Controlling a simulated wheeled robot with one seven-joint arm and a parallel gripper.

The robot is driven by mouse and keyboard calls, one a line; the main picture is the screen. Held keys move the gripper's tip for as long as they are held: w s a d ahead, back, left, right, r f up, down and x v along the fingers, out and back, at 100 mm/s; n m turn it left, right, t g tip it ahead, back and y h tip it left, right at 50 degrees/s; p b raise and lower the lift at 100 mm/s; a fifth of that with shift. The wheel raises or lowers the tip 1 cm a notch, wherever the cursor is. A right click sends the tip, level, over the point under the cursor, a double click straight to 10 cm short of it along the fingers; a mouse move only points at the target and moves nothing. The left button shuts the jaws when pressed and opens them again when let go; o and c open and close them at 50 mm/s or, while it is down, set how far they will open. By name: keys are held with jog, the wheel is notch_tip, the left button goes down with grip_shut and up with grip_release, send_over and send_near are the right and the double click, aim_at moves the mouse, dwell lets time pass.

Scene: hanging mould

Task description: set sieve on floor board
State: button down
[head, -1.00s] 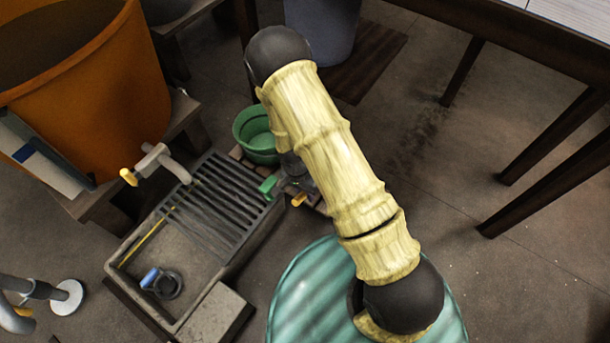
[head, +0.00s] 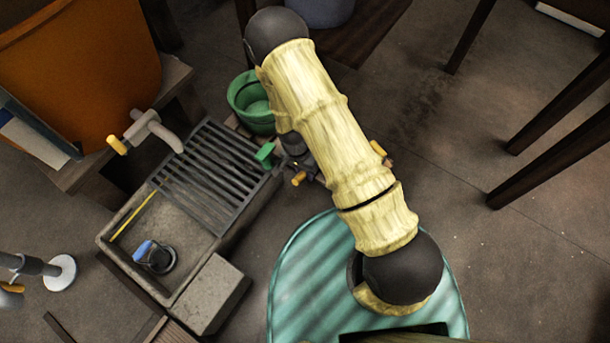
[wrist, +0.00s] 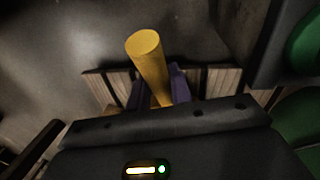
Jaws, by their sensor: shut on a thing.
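My gripper (wrist: 158,92) is shut on a yellow cylindrical handle (wrist: 146,55), which stands up between its purple fingers in the wrist view. I take this to be the sieve's handle; the rest of the sieve is hidden or cannot be made out. A slatted wooden board (wrist: 218,80) lies below the gripper, on the floor. In the head view my arm covers most of the gripper, and yellow ends show on the left (head: 299,178) and right (head: 378,148) of the arm. Whether the sieve touches the board cannot be told.
A stone trough (head: 205,262) with a dark grate (head: 215,165) stands left of the gripper. A green bucket (head: 245,100) is close behind it. An orange tub (head: 90,60) with a tap stands far left. Dark table legs (head: 550,150) are at right. Floor between is clear.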

notch_tip(320, 180, down, 2)
jog(key=shift+f+b, duration=0.2)
jog(key=shift+b, duration=0.35)
jog(key=c, duration=1.3)
grip_release()
jog(key=shift+o, duration=0.2)
notch_tip(320, 180, up, 12)
jog(key=w+a+p, duration=0.1)
jog(key=a+p, duration=0.1)
jog(key=p, duration=0.6)
jog(key=shift+w+d, duration=0.1)
